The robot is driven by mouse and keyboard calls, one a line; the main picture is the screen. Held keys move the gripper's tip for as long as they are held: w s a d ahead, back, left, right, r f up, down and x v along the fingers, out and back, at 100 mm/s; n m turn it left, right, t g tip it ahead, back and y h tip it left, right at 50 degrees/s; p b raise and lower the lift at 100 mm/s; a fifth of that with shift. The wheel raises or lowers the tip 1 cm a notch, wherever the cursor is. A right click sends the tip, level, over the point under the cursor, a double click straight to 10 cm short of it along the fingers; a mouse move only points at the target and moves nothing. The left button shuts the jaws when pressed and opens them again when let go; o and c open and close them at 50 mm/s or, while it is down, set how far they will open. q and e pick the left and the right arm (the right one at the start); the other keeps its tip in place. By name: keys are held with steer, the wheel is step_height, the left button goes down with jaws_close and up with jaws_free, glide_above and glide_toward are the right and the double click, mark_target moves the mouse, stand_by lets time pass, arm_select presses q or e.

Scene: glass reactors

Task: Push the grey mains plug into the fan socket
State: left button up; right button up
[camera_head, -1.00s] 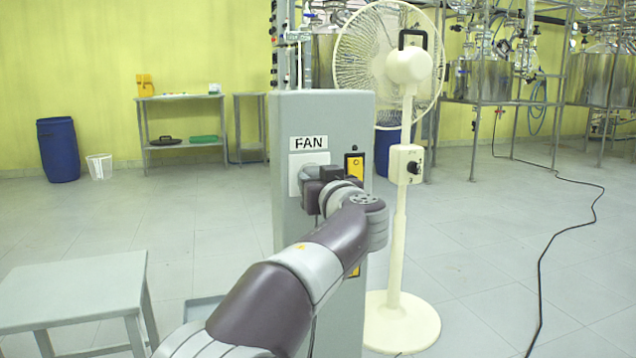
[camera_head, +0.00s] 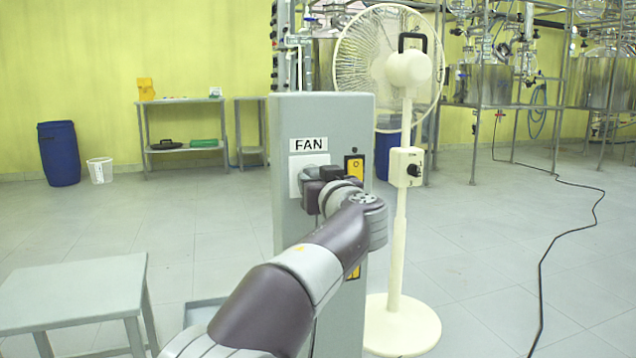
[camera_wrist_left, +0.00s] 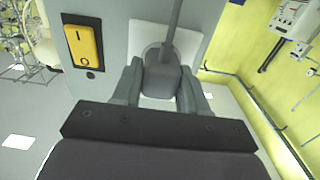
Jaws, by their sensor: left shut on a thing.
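The fan socket is a white plate (camera_head: 296,180) on the grey post (camera_head: 332,112), under the FAN label (camera_head: 309,145). In the left wrist view the socket plate (camera_wrist_left: 187,46) shows behind the grey mains plug (camera_wrist_left: 160,80), whose cord (camera_wrist_left: 172,22) runs off the top edge. My left gripper (camera_head: 312,178) is at the plate; in the wrist view its fingers (camera_wrist_left: 160,88) are shut on the plug from both sides. The plug is at the plate, but its pins and any gap are hidden. My right gripper is not in view.
A yellow rocker switch (camera_head: 354,168) sits beside the socket; it also shows in the left wrist view (camera_wrist_left: 84,46). A cream pedestal fan (camera_head: 400,200) stands just right of the post. A grey stool (camera_head: 75,290) is at the lower left. A black cable (camera_head: 545,260) lies on the floor at right.

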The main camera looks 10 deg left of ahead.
arm_select(q)
steer(key=shift+a+r, duration=0.1)
steer(key=shift+a, duration=0.05)
steer(key=shift+w+a+b, duration=0.1)
steer(key=shift+w+b, duration=0.05)
steer(key=shift+b, duration=0.15)
jaws_close()
steer(key=shift+w+a, duration=0.1)
stand_by(0.6)
steer(key=shift+f, duration=0.5)
stand_by(0.6)
steer(key=shift+d+r, duration=0.1)
steer(key=shift+d, duration=0.15)
steer(key=shift+s+d+r, duration=0.1)
steer(key=shift+s+r, duration=0.2)
steer(key=shift+r, duration=0.1)
stand_by(1.1)
steer(key=shift+w, duration=0.25)
steer(key=shift+a+r, duration=0.3)
steer(key=shift+r, duration=0.1)
stand_by(1.0)
